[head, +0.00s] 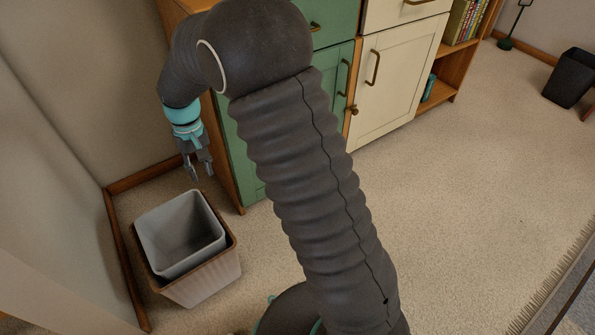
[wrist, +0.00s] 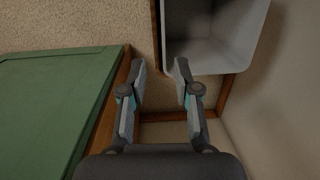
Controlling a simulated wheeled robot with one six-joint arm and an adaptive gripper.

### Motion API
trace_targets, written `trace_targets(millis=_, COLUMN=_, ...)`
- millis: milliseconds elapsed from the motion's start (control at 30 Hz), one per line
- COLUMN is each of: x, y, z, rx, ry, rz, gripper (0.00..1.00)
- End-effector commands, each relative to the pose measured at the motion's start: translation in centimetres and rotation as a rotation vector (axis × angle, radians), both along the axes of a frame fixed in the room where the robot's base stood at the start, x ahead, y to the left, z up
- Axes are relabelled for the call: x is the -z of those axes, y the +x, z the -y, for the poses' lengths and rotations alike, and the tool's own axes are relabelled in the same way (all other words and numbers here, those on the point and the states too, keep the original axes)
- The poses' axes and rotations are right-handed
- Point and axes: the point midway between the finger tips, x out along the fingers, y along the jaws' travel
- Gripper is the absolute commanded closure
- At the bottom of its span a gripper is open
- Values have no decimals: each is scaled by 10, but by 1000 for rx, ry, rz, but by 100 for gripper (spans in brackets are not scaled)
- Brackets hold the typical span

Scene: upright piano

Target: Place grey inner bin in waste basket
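The grey inner bin (head: 188,216) is inside the pale waste basket (head: 207,280), which has a brown rim, on the floor at the lower left of the head view. The bin looks empty. Its rim appears to stand a little above the basket's rim, with a dark gap at the front and right. How deep its base sits is hidden. My gripper (head: 200,176) is open and empty, above and just behind the bin's far edge.
A green and cream cabinet (head: 390,75) stands right of the basket. Walls with brown skirting (head: 127,262) close off the left and back. A dark bin (head: 570,78) stands far right. Open carpet (head: 470,150) lies to the right.

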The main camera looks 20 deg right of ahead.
Motion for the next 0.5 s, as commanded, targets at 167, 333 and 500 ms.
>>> trace_targets(millis=167, x=-63, y=-23, z=40, rx=44, ry=20, rz=95, gripper=69)
trace_targets(millis=333, x=-109, y=-55, z=77, rx=84, ry=32, rz=183, gripper=69)
trace_targets(millis=500, x=-145, y=-94, z=110, rx=126, ry=39, rz=272, gripper=69)
